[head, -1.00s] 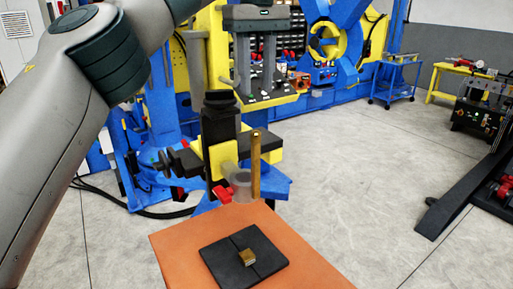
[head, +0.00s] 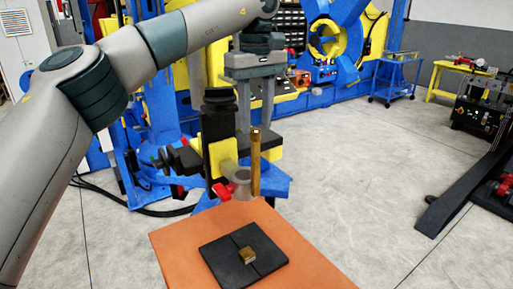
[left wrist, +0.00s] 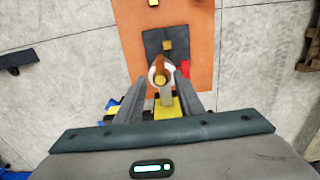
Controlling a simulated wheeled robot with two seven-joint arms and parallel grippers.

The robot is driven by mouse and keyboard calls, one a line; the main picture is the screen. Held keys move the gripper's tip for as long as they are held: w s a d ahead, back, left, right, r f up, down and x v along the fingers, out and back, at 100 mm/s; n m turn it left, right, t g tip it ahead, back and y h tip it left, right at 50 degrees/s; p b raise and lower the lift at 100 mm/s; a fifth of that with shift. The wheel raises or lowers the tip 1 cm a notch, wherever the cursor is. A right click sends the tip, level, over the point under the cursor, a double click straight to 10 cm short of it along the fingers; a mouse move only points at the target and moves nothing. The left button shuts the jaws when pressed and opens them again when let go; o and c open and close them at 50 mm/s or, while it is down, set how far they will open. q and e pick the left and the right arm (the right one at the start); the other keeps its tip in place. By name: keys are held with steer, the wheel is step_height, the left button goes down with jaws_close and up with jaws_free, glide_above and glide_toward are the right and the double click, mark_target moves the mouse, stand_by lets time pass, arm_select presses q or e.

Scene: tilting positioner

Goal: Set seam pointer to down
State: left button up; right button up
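A brass rod, which looks like the seam pointer (head: 255,163), stands upright beside a grey hub and a red lever (head: 224,191) at the far edge of the orange plate (head: 183,242). In the left wrist view the pointer (left wrist: 161,77) is seen almost end-on from above. My left gripper (head: 256,124) points down just above the pointer's top in the head view. Its fingers (left wrist: 162,88) are open, one on each side of the pointer in the wrist view, with gaps showing. Whether the tips reach below its top is unclear. My right gripper is not in view.
A black pad (head: 222,261) with a small brass block (head: 247,255) lies on the orange plate.

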mark_target(256, 141)
arm_select(q)
step_height(256, 141, down, 7)
steer(key=shift+r+p, duration=0.15)
steer(key=shift+p, duration=0.6)
steer(key=shift+f, duration=0.75)
jaws_close()
